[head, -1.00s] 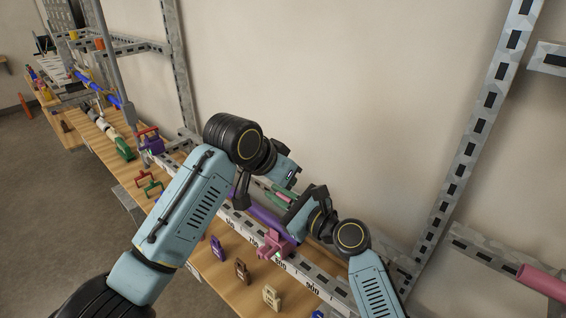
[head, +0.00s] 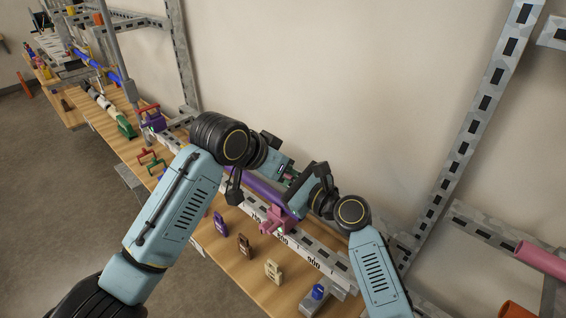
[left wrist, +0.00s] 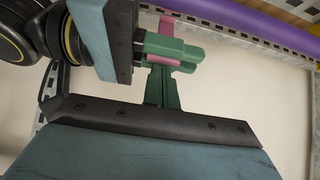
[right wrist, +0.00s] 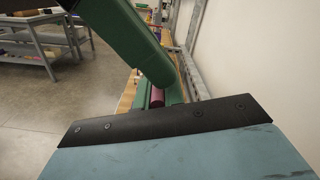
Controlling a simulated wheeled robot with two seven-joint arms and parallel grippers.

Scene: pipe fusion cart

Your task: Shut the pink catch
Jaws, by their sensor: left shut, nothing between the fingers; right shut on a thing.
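A pink clamp (head: 273,223) stands on the slotted rail by the purple pipe (head: 238,180); the arms and grippers partly cover it. My right gripper (right wrist: 157,96) has green fingers shut on a pink bar-like part, which also shows in the left wrist view (left wrist: 168,60). I cannot tell how this part joins the clamp, or whether it is the catch. My left gripper (left wrist: 160,76) is shut and empty, its green fingertips close against the right gripper's fingers and the pink part. In the head view the two grippers meet above the rail, their tips mostly hidden.
Purple (head: 221,223), brown (head: 244,246) and beige (head: 273,271) small pieces stand on the wooden bench in front of the rail. A blue piece (head: 318,292) is at the near end. Red and green handles lie farther left. The wall is close behind.

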